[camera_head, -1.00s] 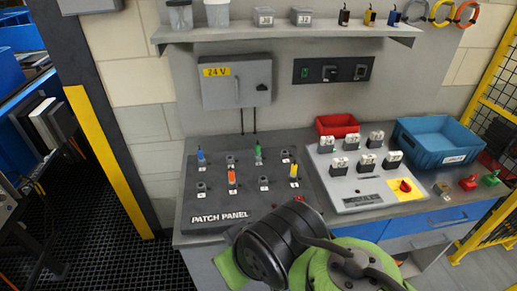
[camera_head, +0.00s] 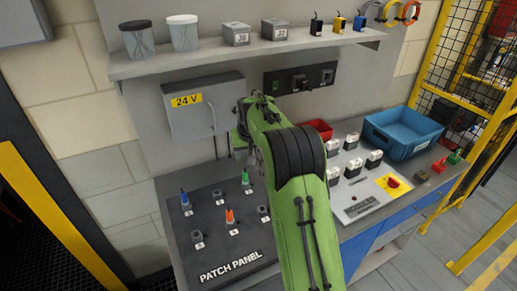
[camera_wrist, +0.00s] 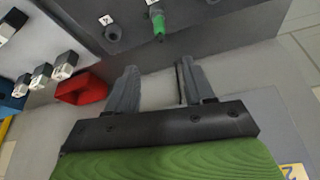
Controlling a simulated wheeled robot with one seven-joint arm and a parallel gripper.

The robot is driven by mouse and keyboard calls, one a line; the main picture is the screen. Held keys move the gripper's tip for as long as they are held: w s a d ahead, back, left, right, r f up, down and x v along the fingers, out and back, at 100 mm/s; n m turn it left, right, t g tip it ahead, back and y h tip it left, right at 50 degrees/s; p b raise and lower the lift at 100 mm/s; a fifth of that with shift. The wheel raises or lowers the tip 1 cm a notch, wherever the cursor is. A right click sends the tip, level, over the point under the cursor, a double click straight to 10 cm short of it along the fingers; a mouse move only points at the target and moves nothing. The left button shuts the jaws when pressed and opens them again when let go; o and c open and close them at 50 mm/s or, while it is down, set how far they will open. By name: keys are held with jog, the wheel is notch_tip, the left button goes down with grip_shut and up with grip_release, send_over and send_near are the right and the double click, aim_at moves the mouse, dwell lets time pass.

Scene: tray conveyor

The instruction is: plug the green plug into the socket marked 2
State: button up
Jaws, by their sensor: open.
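The green plug (camera_head: 246,181) stands upright in the back row of the dark patch panel (camera_head: 203,264). It also shows at the top of the wrist view (camera_wrist: 158,24). In that view an empty socket (camera_wrist: 112,34) is beside it, with a white label (camera_wrist: 106,20) whose mark I cannot read surely. My gripper (camera_wrist: 157,67) is open and empty; the green plug is beyond its fingertips, not between them. In the head view my arm hides the panel's right part, and the fingers are not clear there.
A blue plug (camera_head: 185,200) and an orange plug (camera_head: 230,217) stand in the panel. To the right are a switch panel (camera_head: 360,207), a red bin (camera_head: 318,128) and a blue crate (camera_head: 404,130). A shelf (camera_head: 250,52) and a 24 V box (camera_head: 203,108) are behind.

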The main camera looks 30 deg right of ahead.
aim_at(245, 171)
jog(key=x, duration=1.5)
jog(key=shift+a+f+p, duration=0.15)
jog(key=shift+f+p, duration=0.05)
jog(key=shift+p, duration=0.15)
jog(key=shift+s, duration=0.1)
grip_shut()
jog(key=shift+r+p, duration=0.75)
jog(key=shift+r, duration=0.9)
jog(key=shift+r, duration=0.1)
jog(key=shift+r+p, duration=1.25)
jog(key=shift+r, duration=0.8)
jog(key=shift+f, duration=0.1)
